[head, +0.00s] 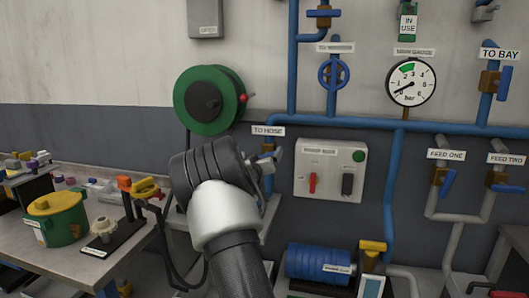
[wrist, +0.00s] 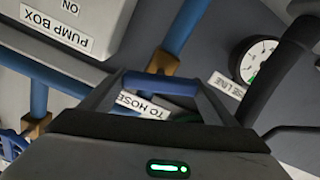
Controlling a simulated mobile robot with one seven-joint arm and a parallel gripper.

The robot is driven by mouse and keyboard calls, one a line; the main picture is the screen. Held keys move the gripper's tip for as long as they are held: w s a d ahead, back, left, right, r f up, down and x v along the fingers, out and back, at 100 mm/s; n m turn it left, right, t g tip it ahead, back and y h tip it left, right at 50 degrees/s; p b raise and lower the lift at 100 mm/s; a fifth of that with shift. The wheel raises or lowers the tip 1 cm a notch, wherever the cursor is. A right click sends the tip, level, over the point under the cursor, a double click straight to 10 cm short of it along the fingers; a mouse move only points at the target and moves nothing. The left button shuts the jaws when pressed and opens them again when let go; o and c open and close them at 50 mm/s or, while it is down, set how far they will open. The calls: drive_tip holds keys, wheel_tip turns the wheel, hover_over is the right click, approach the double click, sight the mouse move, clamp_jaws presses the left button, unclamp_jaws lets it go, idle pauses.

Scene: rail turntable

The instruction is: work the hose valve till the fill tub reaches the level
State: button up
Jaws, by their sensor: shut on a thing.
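The hose valve is on the wall pipe under the TO HOSE label (head: 268,131); its brown body (head: 268,148) shows in the head view. My gripper (head: 266,163) is at this valve, below the label, partly hidden by my wrist. In the wrist view, my gripper (wrist: 160,88) is shut on the valve's blue handle (wrist: 160,84), which lies across between the fingers. The TO HOSE label (wrist: 148,105) shows just behind the handle. A green tub with a yellow top (head: 62,222) stands on the left bench; I cannot tell whether it is the fill tub. No water level is visible.
A pump box (head: 330,170) with red and black switches is right of my gripper. A green hose reel (head: 210,98) hangs at upper left. A main gauge (head: 411,82) is at upper right. A blue pump (head: 320,262) sits low. A hose-line gauge (wrist: 256,58) shows near my wrist.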

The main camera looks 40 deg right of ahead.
drive_tip(key=n+p, duration=0.2)
drive_tip(key=n, duration=0.4)
drive_tip(key=shift+w+a+p, duration=0.15)
drive_tip(key=shift+p, duration=0.2)
drive_tip(key=n, duration=0.5)
drive_tip(key=shift+f, duration=0.2)
drive_tip(key=shift+n, duration=0.5)
drive_tip(key=o, duration=1)
drive_tip(key=shift+o, duration=0.2)
drive_tip(key=v, duration=1.7)
drive_tip(key=shift+a, duration=0.2)
